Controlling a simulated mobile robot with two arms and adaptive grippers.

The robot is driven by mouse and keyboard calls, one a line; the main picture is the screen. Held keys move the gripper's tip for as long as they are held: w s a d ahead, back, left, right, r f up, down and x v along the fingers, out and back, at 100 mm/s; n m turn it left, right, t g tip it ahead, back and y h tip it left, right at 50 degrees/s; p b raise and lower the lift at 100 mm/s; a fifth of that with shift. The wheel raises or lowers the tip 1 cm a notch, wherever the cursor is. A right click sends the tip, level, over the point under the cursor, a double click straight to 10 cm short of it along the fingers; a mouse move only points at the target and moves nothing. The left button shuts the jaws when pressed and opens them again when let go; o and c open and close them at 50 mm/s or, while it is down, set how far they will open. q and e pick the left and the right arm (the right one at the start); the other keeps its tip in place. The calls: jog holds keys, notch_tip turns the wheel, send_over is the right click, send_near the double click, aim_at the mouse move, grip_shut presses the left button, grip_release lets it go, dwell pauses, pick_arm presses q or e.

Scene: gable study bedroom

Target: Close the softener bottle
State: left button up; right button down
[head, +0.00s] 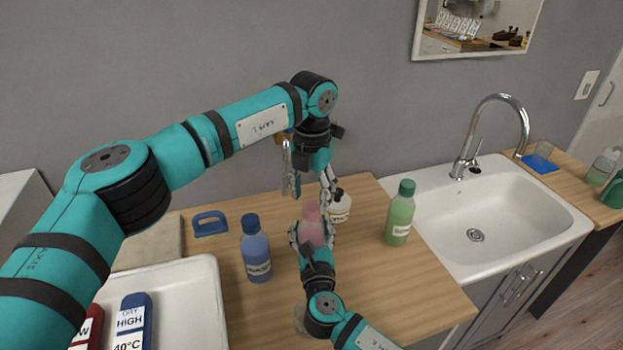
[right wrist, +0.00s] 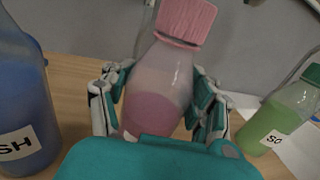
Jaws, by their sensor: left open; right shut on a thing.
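A pink bottle (head: 311,226) with a ribbed pink cap (right wrist: 182,20) stands over the wooden counter, held upright or nearly so. It also shows in the right wrist view (right wrist: 155,95), with the cap on its neck; I cannot tell how tightly the cap sits. My left gripper (head: 309,188) is open and empty, pointing down just above the cap. Whether the pink bottle touches the counter is hidden.
A blue bottle (head: 255,250) stands left, a white dark-capped bottle (head: 341,208) close behind right, and a green bottle (head: 400,215) further right, its label starting "SO". The sink (head: 450,215) lies right; a white basin (head: 205,300) lies left. The counter's front right is clear.

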aim_at(311, 206)
pick_arm(q)
jog(key=shift+f, duration=1.7)
grip_shut()
jog(key=shift+o, duration=0.8)
grip_release()
